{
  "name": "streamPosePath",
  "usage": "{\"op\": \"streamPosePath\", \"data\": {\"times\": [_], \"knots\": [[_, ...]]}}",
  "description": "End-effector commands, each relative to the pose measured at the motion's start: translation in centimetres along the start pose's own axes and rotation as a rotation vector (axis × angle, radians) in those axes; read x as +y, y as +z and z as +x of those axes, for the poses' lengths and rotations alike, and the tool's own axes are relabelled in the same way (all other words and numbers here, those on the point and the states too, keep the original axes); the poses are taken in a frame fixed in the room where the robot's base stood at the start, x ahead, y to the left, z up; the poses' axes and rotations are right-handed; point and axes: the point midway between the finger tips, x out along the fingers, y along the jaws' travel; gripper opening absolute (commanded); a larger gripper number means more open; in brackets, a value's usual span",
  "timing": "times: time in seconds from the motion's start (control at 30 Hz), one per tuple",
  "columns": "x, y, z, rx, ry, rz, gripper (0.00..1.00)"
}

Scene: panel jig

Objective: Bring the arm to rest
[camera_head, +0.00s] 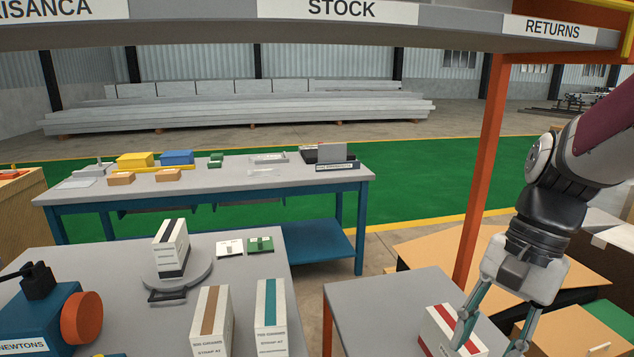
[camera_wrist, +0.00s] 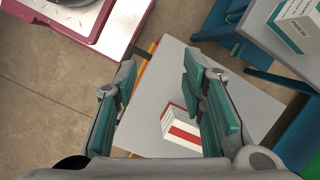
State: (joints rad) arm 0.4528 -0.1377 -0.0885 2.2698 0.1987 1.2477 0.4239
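My gripper (camera_head: 492,335) is at the lower right in the head view, pointing down over a small grey table (camera_head: 375,305). In the wrist view its teal-padded fingers (camera_wrist: 163,100) stand apart with nothing held between them. A white box with a red stripe (camera_head: 439,334) stands on the grey table, partly hidden behind the left finger in the head view. In the wrist view the box (camera_wrist: 180,132) shows beyond the fingers, close to the right one in the picture; I cannot tell whether they touch. My arm comes in from the right edge.
Left is a grey table with a brown-striped box (camera_head: 212,322), a teal-striped box (camera_head: 271,318), and a dark-striped box (camera_head: 171,248) on a round plate (camera_head: 188,280). An orange post (camera_head: 483,160) rises left of my arm. Cardboard boxes (camera_head: 571,328) lie right of my gripper.

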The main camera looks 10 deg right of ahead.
Motion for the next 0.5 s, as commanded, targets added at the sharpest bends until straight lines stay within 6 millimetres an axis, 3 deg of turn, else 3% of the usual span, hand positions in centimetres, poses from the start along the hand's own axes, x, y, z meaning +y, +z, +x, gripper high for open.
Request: {"op": "streamPosePath", "data": {"times": [0.03, 0.2, 0.5], "knots": [[-0.1, 1.7, -0.7, 0.055, 0.002, -0.105, 0.38], [-0.3, 5.8, -1.8, 0.234, 0.012, -0.453, 0.38], [0.2, 10.8, -3.0, 0.502, 0.025, -0.955, 0.38]]}}
